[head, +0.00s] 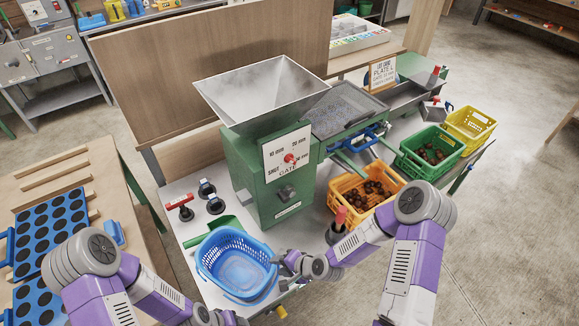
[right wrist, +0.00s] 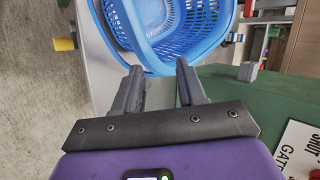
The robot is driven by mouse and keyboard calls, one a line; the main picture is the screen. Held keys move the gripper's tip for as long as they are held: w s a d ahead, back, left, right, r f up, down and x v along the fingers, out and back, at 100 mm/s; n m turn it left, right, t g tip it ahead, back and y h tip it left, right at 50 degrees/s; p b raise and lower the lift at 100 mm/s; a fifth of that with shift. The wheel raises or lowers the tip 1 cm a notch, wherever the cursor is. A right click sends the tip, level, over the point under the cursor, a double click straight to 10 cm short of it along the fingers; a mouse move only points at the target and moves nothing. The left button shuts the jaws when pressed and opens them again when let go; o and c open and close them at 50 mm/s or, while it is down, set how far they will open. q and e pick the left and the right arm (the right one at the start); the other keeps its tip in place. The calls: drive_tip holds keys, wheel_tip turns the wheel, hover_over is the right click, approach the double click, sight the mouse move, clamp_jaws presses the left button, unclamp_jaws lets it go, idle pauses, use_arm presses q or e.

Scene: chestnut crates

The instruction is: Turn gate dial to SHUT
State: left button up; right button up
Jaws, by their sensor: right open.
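The gate dial (head: 289,158) is a small red knob on a white plate (head: 273,153) on the front of the green machine (head: 250,185). SHUT is printed at the plate's left, GATE below. I cannot tell which mark the knob points at. My right gripper (head: 279,261) is below the dial, apart from it, near the right rim of the blue basket (head: 207,272). In the right wrist view its jaws (right wrist: 158,82) are open and empty, with the basket (right wrist: 190,52) beyond; the plate (right wrist: 297,150) is cut by the right edge. My left arm shows, but its gripper does not.
A metal hopper (head: 268,104) tops the machine. An orange crate (head: 343,186) of chestnuts, with a red-handled tool (head: 340,219) near it, stands right of the machine. Green (head: 410,158) and yellow (head: 481,116) crates stand farther right. Dark knobs and a red-handled piece (head: 181,204) lie left.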

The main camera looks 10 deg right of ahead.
drive_tip(key=w+d+r+m+t, duration=0.4)
drive_tip(key=w+r+m+t, duration=0.15)
drive_tip(key=w, duration=0.35)
drive_tip(key=m+t+b, duration=0.2)
drive_tip(key=m+t, duration=0.4)
drive_tip(key=m, duration=0.2)
approach(292, 162)
drive_tip(key=w, duration=0.1)
drive_tip(key=x, duration=0.7)
drive_tip(key=shift+w+a+b, duration=0.2)
drive_tip(key=shift+a+b, duration=0.05)
drive_tip(key=shift+b, duration=0.1)
clamp_jaws()
